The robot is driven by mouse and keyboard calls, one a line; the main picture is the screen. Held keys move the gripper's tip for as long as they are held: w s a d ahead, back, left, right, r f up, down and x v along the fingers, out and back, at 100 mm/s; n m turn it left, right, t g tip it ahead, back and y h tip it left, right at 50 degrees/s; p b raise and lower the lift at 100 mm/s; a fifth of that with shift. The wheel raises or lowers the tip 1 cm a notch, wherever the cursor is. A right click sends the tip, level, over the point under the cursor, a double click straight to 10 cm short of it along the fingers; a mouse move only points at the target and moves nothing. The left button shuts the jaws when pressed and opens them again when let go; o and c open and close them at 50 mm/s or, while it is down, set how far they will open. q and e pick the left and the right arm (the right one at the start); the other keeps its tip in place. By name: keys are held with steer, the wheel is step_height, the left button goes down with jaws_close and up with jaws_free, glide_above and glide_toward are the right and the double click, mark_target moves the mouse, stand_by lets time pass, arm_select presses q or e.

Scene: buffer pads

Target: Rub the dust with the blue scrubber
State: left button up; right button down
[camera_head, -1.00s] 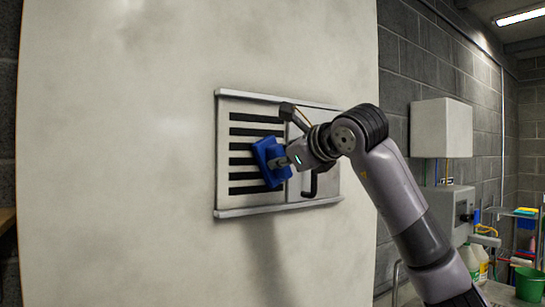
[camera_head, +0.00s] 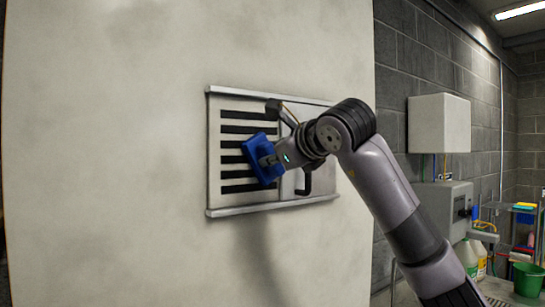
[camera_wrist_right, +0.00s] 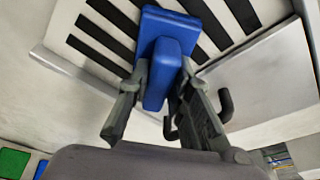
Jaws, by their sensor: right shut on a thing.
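The blue scrubber (camera_head: 262,158) is held by my right gripper (camera_head: 272,160) in front of the slotted vent panel (camera_head: 213,150) on the pale wall. In the right wrist view the gripper (camera_wrist_right: 157,88) is shut on the scrubber's raised blue handle, and the scrubber's pad (camera_wrist_right: 185,22) lies over the black slots. I cannot tell whether the pad touches the panel. Grey, dust-like smudges (camera_head: 125,30) show on the upper part of the pale wall (camera_head: 110,170). My left gripper is not in view.
A black handle (camera_head: 318,180) sticks out from the panel's right side, close to my right gripper. A white box (camera_head: 439,124) and a grey unit (camera_head: 442,205) hang on the block wall at right. A green bucket (camera_head: 528,279) stands at lower right.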

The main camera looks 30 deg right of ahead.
steer(key=shift+d+r, duration=0.15)
steer(key=shift+d, duration=0.35)
steer(key=shift+d+r, duration=0.15)
steer(key=shift+d, duration=0.35)
steer(key=shift+a+f, duration=0.4)
steer(key=shift+a, duration=0.5)
steer(key=shift+s+a, duration=0.1)
steer(key=f+b+v, duration=0.1)
steer(key=b+v, duration=0.1)
steer(key=v, duration=0.4)
